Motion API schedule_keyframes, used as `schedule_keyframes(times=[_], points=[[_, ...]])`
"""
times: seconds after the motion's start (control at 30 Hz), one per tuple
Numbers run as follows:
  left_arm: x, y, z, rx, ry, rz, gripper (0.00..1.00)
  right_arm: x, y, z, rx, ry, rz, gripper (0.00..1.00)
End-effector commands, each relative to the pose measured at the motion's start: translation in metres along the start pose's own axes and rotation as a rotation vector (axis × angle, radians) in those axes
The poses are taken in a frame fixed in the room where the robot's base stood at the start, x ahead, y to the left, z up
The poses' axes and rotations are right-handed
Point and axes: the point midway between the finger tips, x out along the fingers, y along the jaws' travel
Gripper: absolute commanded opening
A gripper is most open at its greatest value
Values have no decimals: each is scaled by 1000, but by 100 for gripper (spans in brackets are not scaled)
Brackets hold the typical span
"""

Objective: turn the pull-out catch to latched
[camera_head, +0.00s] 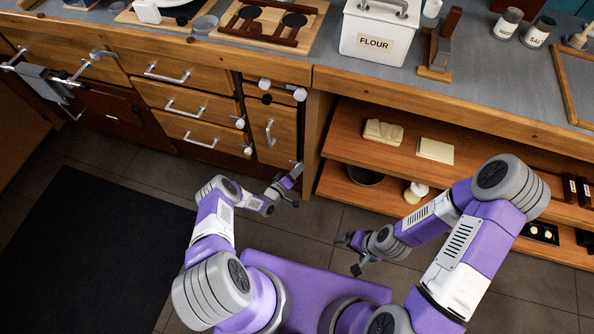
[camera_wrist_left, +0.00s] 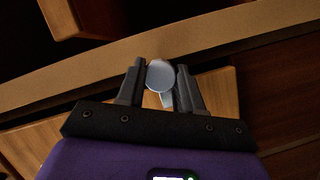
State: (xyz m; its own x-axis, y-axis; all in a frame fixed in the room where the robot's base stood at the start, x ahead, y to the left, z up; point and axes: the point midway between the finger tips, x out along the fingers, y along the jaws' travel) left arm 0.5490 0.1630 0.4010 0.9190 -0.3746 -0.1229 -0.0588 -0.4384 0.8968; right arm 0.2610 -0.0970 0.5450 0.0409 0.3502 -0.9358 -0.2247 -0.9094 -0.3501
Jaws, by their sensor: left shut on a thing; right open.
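A narrow wooden pull-out front (camera_head: 270,128) with an upright metal handle stands below the counter. My left gripper (camera_head: 295,176) is at its lower right corner. In the left wrist view my left gripper (camera_wrist_left: 160,88) is shut on a round pale catch knob (camera_wrist_left: 160,74), with a finger on each side. A short pale stem shows below the knob. The fingers hide much of the catch in the head view, and I cannot tell its exact angle. My right gripper (camera_head: 347,256) is open and empty above the floor, apart from the cabinets.
Drawers (camera_head: 185,103) with bar handles and similar knobs are left of the pull-out. Open shelves (camera_head: 400,163) holding small items are to the right. The countertop (camera_head: 480,75) carries a flour tin (camera_head: 378,35). A dark mat (camera_head: 85,250) lies on the floor at left.

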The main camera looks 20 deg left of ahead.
Motion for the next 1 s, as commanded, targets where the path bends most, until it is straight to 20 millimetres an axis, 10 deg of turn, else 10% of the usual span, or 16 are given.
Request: schedule_keyframes(times=[0.13,0.17,0.3,0.67,1.0], points=[[0,0,1,-2,-2,1,5,0,0,0,0,0,0,100],[0,0,1,-2,-2,1,40,0,0,0,0,0,0,100],[0,0,1,-1,-1,1,61,0,0,0,0,0,0,100],[-6,0,0,0,0,-1,61,-3,-1,0,0,0,0,100],[-60,1,-1,0,0,-2,61,-19,-7,1,0,0,0,100]])
